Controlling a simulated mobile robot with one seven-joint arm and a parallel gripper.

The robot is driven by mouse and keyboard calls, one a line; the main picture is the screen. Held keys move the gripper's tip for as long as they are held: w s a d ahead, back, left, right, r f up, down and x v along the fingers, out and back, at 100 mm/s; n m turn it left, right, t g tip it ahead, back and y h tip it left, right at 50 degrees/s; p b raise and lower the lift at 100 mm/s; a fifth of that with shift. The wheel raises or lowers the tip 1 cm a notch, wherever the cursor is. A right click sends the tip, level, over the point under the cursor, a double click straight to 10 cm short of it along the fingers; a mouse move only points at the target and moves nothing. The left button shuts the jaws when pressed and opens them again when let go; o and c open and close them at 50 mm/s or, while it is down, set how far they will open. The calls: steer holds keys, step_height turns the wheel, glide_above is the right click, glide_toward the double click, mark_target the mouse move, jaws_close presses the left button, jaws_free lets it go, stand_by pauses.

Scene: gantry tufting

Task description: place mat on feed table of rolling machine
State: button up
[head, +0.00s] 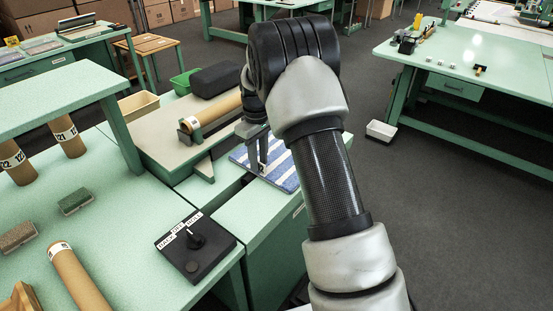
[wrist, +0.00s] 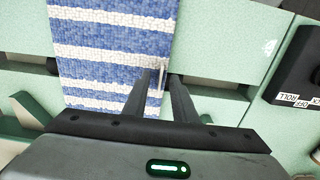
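The blue-and-white striped mat (head: 284,174) lies roughly flat on a light green surface beside the machine with a beige bed (head: 161,138) and a brown roll (head: 213,112). It fills the upper left of the wrist view (wrist: 110,45). My gripper (head: 258,166) points down over the mat. In the wrist view its two fingers (wrist: 161,76) stand apart near the mat's right edge, with a small pale strip visible between them. I cannot tell whether the fingertips touch the mat. Part of the mat is hidden behind my gripper and arm.
A black control box (head: 195,246) with a knob sits on the green table (head: 128,215) at the front. Brown tubes (head: 78,278) and brushes (head: 75,201) lie to its left. A dark gap runs beside the machine. Grey floor (head: 430,220) is open at right.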

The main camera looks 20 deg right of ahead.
steer(key=shift+c, duration=0.4)
jaws_close()
steer(key=shift+r, duration=0.1)
stand_by(0.8)
